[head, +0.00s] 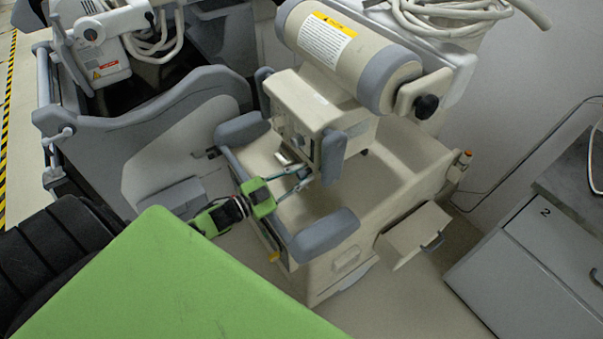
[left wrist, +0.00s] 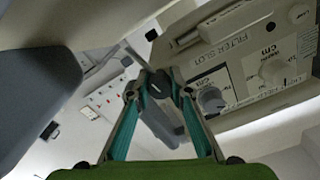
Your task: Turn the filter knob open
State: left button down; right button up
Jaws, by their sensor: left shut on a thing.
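The cream collimator head (head: 300,100) hangs under the grey-ended tube of the cart. My left gripper (head: 304,176) reaches its underside from the left. In the left wrist view its teal-lined fingers (left wrist: 160,84) come together at the tips, shut on a small part that they mostly hide, seemingly the filter knob. The panel (left wrist: 240,55) beside them carries the words "FILTER SLOT". A grey dial (left wrist: 211,100) on the panel lies just right of the fingers, and a pale dial (left wrist: 272,71) lies farther right. My right gripper is not in view.
Grey padded bumpers (head: 326,235) stand on the cart near my left gripper. An open drawer (head: 414,235) juts from the cart's side. A cabinet (head: 535,270) stands at the right, another covered cart (head: 180,130) at the left. Some floor (head: 420,300) is clear in front.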

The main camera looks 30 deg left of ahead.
pick_arm(q)
jog(key=shift+a+n, duration=0.1)
jog(key=shift+n, duration=0.3)
jog(key=c, duration=1.8)
grip_release()
jog(key=shift+f, duration=0.1)
jog(key=v, duration=1.2)
